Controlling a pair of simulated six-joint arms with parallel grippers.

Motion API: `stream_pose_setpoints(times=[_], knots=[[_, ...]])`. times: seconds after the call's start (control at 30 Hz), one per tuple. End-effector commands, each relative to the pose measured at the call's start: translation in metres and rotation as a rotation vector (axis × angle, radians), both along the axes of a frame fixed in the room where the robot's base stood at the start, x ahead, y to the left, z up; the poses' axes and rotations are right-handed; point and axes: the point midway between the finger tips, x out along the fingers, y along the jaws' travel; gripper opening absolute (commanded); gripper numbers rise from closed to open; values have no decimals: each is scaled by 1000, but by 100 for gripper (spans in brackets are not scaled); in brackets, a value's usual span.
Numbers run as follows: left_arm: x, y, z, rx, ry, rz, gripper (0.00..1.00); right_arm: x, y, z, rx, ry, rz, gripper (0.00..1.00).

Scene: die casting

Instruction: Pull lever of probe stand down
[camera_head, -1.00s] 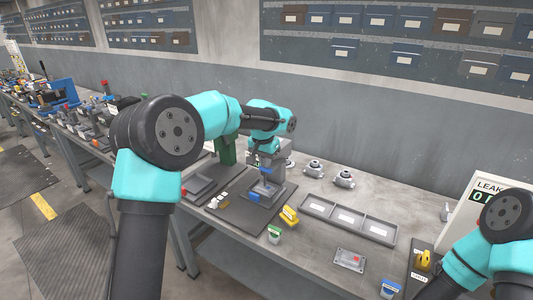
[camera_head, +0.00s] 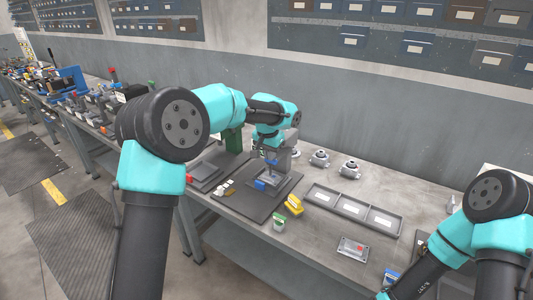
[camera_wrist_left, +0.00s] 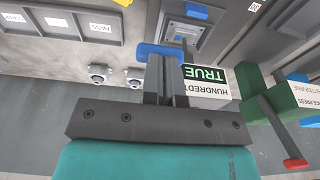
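The probe stand (camera_head: 290,158) is a grey column on a dark base plate, partly hidden behind my left arm. Its blue lever (camera_head: 272,161) sticks out towards the front and also shows in the left wrist view (camera_wrist_left: 160,50). My left gripper (camera_wrist_left: 162,78) is at the lever, with its fingers close together and the blue bar lying across their tips. No part of the lever shows clearly between the fingers. A blue block (camera_head: 260,184) sits at the stand's foot. My right gripper is out of view.
A yellow block (camera_head: 294,205) and a small green-white container (camera_head: 279,223) are near the front edge. A green press (camera_wrist_left: 268,95) with a red-tipped handle stands beside the probe stand.

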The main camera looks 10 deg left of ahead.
Motion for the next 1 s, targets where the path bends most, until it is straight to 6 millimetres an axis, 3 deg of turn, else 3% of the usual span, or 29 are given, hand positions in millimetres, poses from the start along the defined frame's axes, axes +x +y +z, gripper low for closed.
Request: stream_pose_setpoints(times=[0.03,0.07,0.37,0.6,1.0], knots=[[-5,0,-14,5,32,0,0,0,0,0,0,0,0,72],[-5,1,-15,5,32,1,0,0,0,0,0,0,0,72],[-2,3,-1,4,27,7,0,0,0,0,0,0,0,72],[6,9,41,0,4,20,0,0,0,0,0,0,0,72],[-10,14,116,0,0,17,0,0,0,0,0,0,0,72]])
